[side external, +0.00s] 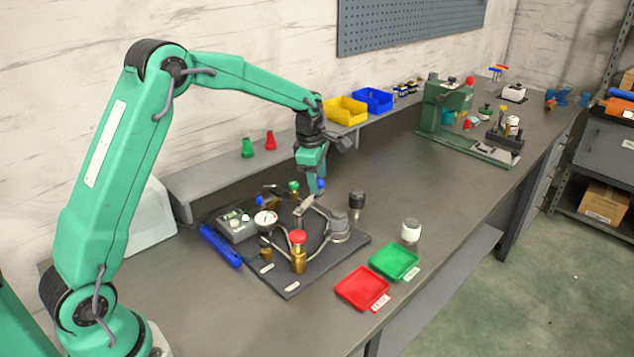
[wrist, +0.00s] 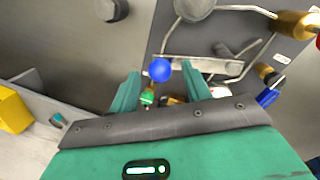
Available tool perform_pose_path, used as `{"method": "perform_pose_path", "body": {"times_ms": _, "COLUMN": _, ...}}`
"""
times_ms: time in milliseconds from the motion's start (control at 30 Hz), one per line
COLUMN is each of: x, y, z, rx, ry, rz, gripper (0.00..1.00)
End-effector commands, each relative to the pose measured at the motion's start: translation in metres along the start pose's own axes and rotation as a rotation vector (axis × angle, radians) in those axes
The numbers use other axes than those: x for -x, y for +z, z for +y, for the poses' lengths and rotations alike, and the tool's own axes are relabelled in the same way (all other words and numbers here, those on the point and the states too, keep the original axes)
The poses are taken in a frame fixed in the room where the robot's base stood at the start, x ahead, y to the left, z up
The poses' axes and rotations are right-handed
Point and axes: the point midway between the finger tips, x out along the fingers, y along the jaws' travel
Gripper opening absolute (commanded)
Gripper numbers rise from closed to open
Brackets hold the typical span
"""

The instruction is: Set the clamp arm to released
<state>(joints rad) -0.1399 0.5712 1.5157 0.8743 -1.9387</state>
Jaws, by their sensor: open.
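The clamp arm (side external: 308,205) is a light grey bar on the dark fixture board (side external: 290,283). In the wrist view the bar (wrist: 205,64) runs sideways just past my fingertips. A blue ball knob (side external: 321,184) sits at its near end, and in the wrist view the knob (wrist: 160,69) shows between my fingertips. My gripper (side external: 316,187) points down over the board and is open, with one finger on each side of the knob. I cannot tell whether either finger touches it. No clamp position marking is readable.
Bent metal tubes, a red-topped brass valve (side external: 299,253) and a white gauge (side external: 265,218) crowd the board. A dark knobbed post (side external: 357,201) stands behind it. Red (side external: 362,289) and green (side external: 394,262) trays lie at the front. The bench beyond, toward the green press (side external: 443,108), is mostly clear.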

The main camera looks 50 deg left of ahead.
Motion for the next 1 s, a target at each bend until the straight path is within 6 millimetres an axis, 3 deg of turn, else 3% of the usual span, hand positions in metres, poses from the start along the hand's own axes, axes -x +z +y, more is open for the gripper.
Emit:
{"method": "perform_pose_path", "body": {"times_ms": 500, "x": 0.061, "y": 0.0, "z": 0.001, "rx": 0.0, "ry": 0.003, "rz": -0.001, "gripper": 0.48}}
{"method": "perform_pose_path", "body": {"times_ms": 1000, "x": 0.071, "y": 0.001, "z": 0.0, "rx": -0.003, "ry": 0.001, "rz": 0.0, "gripper": 0.48}}
